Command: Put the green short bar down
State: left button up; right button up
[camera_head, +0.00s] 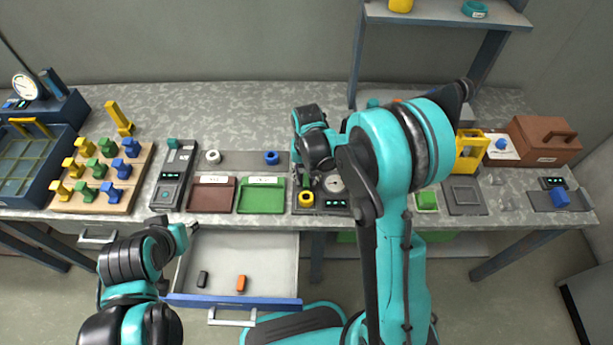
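My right gripper (304,180) points down over the dark gauge fixture (333,205) at the middle of the bench. A small green piece, which looks like the green short bar (308,182), shows between its fingers, just above a yellow ring (306,199). The gripper looks shut on it. My arm hides part of the fixture, and I cannot tell whether the bar touches anything below. My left gripper (192,228) is near the bench's front edge, above the open drawer's left side. Its fingers are too small to tell open from shut.
The open drawer (245,260) holds a black bar (203,279) and an orange bar (241,284). Red (212,194) and green (261,196) trays lie left of the fixture. A wooden board (140,180) with several coloured blocks stands further left. A shelf (440,15) rises behind my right arm.

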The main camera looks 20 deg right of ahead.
aim_at(307, 179)
jog(key=shift+r, duration=0.1)
jog(key=shift+r+p, duration=0.25)
jog(key=shift+p, duration=0.05)
notch_tip(307, 179, up, 12)
jog(key=f+p, duration=0.1)
jog(key=p, duration=0.2)
jog(key=s+d+r+n+t, duration=0.1)
jog(key=s+r+t, duration=0.2)
jog(key=s, duration=0.5)
jog(key=s+d+r+n+t, duration=0.1)
jog(key=s+r+t, duration=0.3)
jog(key=s, duration=0.5)
notch_tip(307, 179, up, 2)
jog(key=shift+d+n, duration=0.4)
jog(key=shift+n, duration=0.2)
